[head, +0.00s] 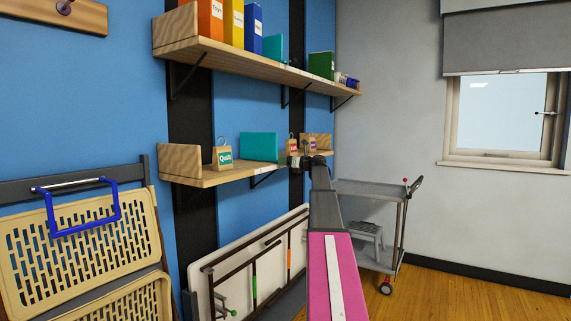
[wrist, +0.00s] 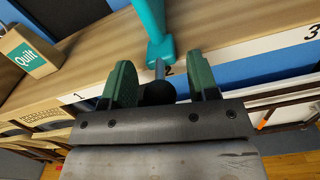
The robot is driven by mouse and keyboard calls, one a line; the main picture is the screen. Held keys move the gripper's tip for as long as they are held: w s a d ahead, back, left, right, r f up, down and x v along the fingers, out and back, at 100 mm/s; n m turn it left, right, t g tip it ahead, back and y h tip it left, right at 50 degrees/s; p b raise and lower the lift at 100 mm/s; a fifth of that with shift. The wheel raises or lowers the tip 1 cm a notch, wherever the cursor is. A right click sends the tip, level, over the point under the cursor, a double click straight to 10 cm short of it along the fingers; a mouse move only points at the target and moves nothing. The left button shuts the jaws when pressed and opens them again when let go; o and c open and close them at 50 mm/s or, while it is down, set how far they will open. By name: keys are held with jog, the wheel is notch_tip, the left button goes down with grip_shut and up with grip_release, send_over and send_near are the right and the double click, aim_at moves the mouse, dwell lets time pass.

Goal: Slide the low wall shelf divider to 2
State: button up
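The low wall shelf (head: 205,179) carries a teal divider (head: 259,147), which stands upright. In the wrist view the teal divider (wrist: 150,22) has its foot at the shelf's front edge, with a short grey peg (wrist: 159,68) pointing toward me. The peg is just left of the number 2 (wrist: 169,71) on the shelf edge. My gripper (head: 298,161) is at the front of this shelf. In the wrist view my gripper (wrist: 161,72) is open, its green fingers apart on either side of the peg. I cannot tell whether either finger touches it.
The number 1 (wrist: 78,99) is to the left and the number 3 (wrist: 313,33) to the right. A Quilt bag (head: 222,158) stands left of the divider. A high shelf (head: 250,66) with binders is above. A folded table (head: 240,265) leans below; a grey cart (head: 375,190) is right.

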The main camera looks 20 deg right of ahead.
jog(key=v, duration=1.1)
dwell(0.3)
jog(key=s+a+f+n+g+h, duration=0.1)
jog(key=s+a+f+n+g, duration=0.25)
jog(key=a+f, duration=0.6)
jog(key=s+a+f+n+g+h, duration=0.15)
jog(key=a+f+n, duration=0.45)
jog(key=f, duration=0.7)
jog(key=s+a+f+n+g+h, duration=0.1)
jog(key=s+a+f+n+g, duration=0.25)
jog(key=a+f, duration=0.65)
jog(key=s+a+f+n+g+h, duration=0.3)
jog(key=s+a+f+n, duration=0.3)
jog(key=s+f+n, duration=0.3)
jog(key=s+a+f+n+g+h, duration=0.3)
jog(key=s+a+f+n, duration=0.3)
jog(key=s+f, duration=0.8)
jog(key=s+n+h, duration=0.1)
jog(key=s+n, duration=0.1)
jog(key=n, duration=0.1)
jog(key=shift+s, duration=0.35)
